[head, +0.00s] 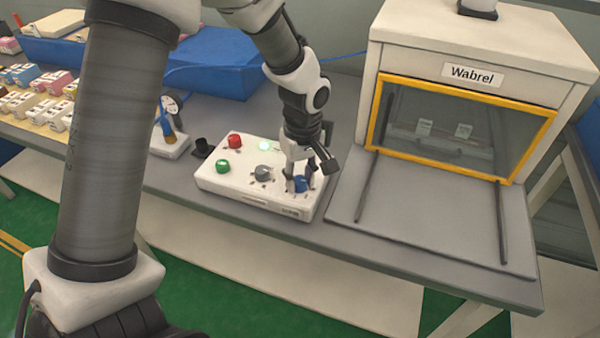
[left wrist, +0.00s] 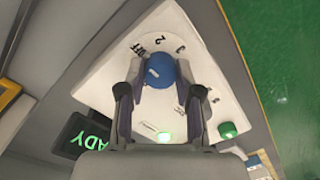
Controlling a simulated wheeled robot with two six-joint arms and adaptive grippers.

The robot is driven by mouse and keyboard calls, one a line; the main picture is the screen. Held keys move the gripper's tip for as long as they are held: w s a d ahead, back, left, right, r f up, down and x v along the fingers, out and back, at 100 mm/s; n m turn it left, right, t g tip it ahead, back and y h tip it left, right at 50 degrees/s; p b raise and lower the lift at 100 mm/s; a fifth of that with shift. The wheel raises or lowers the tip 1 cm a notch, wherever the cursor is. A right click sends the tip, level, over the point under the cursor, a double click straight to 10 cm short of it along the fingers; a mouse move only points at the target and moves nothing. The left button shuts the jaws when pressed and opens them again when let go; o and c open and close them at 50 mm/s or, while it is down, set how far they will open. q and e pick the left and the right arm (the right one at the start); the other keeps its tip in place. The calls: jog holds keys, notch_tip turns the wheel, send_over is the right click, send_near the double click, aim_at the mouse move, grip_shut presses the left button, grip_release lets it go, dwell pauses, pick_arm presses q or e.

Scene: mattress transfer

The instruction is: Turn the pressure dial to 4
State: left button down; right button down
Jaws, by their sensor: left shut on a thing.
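A white control box (head: 235,187) stands on the grey bench with a blue dial (head: 301,184) at its right end and a grey dial (head: 263,173) beside it. My left gripper (head: 300,176) comes down from above and is shut on the blue dial. In the left wrist view, the blue dial (left wrist: 160,70) sits between the two fingertips, with OFF and numbers printed around it. I cannot tell which mark it points to, and no label naming it as the pressure dial is legible. My right gripper is not in view.
The box also has a red button (head: 234,141), a green button (head: 222,166) and a lit green lamp (head: 265,146). A dark display ending in "ADY" (left wrist: 81,136) shows in the left wrist view.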

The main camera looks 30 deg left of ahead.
pick_arm(q)
jog(key=m+p, duration=0.2)
jog(key=m, duration=0.1)
jog(key=shift+s+r+p, duration=0.15)
jog(key=shift+p, duration=0.15)
jog(key=m+p, duration=0.2)
jog(key=m, duration=0.1)
jog(key=shift+m, duration=0.4)
jog(key=m+p, duration=0.2)
jog(key=m, duration=0.1)
jog(key=shift+m, duration=0.4)
jog(key=m+p, duration=0.2)
jog(key=m, duration=0.1)
jog(key=shift+s+m, duration=0.1)
jog(key=shift+m, duration=0.2)
jog(key=m+p, duration=0.2)
jog(key=m, duration=0.1)
jog(key=shift+m+t, duration=0.3)
jog(key=m+p, duration=0.2)
jog(key=m, duration=0.1)
jog(key=shift+a+m, duration=0.1)
jog(key=shift+m, duration=0.2)
jog(key=m+p, duration=0.2)
jog(key=m, duration=0.1)
jog(key=shift+m, duration=0.3)
jog(key=shift+f+m+p, duration=0.25)
jog(key=shift+m+p, duration=0.55)
jog(key=shift+m, duration=0.9)
